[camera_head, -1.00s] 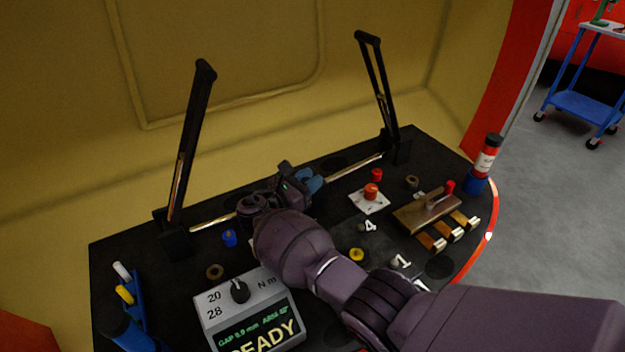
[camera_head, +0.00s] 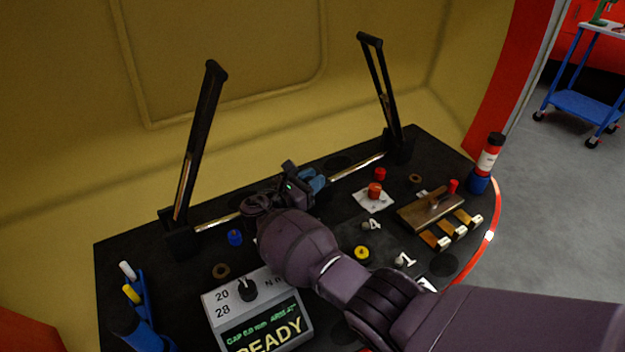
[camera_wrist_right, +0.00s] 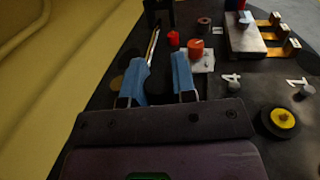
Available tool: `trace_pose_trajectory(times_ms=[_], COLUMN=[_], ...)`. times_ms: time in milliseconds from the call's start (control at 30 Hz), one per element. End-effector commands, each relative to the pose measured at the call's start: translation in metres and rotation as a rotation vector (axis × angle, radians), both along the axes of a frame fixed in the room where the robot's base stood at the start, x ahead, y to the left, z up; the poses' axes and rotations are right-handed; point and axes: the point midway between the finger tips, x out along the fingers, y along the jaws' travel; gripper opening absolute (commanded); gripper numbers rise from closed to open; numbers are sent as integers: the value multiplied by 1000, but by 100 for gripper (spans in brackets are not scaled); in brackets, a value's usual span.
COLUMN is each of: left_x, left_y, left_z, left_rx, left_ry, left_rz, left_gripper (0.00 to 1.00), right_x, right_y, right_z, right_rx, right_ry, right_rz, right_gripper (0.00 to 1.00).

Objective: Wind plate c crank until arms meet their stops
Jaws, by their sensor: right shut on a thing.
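Two black arms, left (camera_head: 196,148) and right (camera_head: 378,85), stand raised and tilted at the back of the black deck. A shiny rod (camera_head: 357,166) runs between their bases. My right gripper (camera_head: 314,181), with blue fingers, is low over the deck between the arms, near the rod. In the right wrist view its fingers (camera_wrist_right: 160,82) point down at the deck with a gap between them. It is shut on the crank, which the fingers and wrist hide. My left gripper is not in view.
A grey box (camera_head: 257,315) with a knob and a READY display stands at the front. Pens stand left (camera_head: 132,285).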

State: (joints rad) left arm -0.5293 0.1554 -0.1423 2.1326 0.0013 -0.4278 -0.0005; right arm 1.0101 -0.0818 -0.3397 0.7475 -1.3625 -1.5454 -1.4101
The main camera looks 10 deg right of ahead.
Motion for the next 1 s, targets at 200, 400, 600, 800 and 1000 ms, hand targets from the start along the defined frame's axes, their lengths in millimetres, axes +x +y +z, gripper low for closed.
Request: trace_pose_trajectory(times_ms=[200, 400, 600, 800, 1000], left_x=[0, 0, 0, 0, 0], left_y=[-2, -2, -2, 0, 1], left_z=[-1, -1, -1, -1, 0], left_rx=[-5, -5, -4, 0, 5], left_ry=[1, 1, 1, 0, 0], left_rz=[4, 4, 3, -3, -7], left_gripper=[43, 43, 43, 43, 43], right_x=[-5, -5, -5, -5, -3], right_y=[2, 1, 1, 1, 0], right_z=[-9, -9, -9, -9, -6], right_rx=[3, 2, 2, 2, 1], right_ry=[15, 16, 16, 16, 10], right_rz=[-7, -7, -7, -7, -5], right_gripper=[0, 0, 0, 31, 51])
